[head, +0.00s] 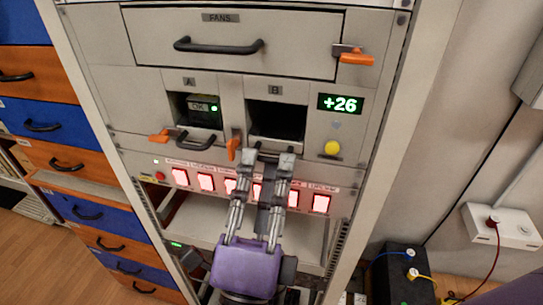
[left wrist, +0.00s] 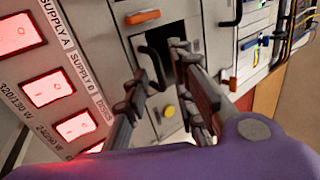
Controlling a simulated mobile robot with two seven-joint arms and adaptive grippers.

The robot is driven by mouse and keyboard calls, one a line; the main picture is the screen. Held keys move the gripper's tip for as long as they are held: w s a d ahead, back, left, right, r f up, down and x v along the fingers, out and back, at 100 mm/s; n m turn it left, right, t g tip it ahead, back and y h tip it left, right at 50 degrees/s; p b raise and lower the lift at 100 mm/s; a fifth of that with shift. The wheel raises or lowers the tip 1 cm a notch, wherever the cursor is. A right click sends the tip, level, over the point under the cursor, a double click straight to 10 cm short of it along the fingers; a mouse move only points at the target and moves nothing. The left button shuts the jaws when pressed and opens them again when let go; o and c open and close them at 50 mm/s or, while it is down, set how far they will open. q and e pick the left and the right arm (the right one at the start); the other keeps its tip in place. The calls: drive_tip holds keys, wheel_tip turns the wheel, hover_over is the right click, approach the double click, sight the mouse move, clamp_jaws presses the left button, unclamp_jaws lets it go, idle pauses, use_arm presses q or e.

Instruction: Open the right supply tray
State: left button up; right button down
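The right supply tray, marked B, shows a dark recess (head: 277,120) in the rack front; the recess also shows in the left wrist view (left wrist: 165,38). Its black handle (head: 262,151) is below the recess and shows between my fingers in the left wrist view (left wrist: 153,68). An orange lever (head: 233,148) left of the handle points down. My left gripper (head: 268,159), with a purple body, is open, its fingertips on either side of the handle. I cannot tell whether they touch it.
Tray A (head: 197,109) is to the left, with an "OK" display and a sideways orange lever. Lit red switches (head: 321,203) run below the trays. A yellow button (head: 332,148) is right of B. The FANS drawer (head: 235,28) is above. A black box (head: 405,275) stands lower right.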

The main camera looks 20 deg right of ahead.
use_arm(q)
drive_tip(key=shift+w+d+r, duration=0.15)
drive_tip(key=shift+w+r, duration=0.1)
drive_tip(key=shift+w, duration=0.1)
use_arm(e)
drive_tip(key=shift+w+r, duration=0.1)
drive_tip(key=shift+r, duration=0.15)
use_arm(q)
drive_tip(key=shift+c, duration=0.5)
clamp_jaws()
drive_tip(key=shift+f, duration=0.1)
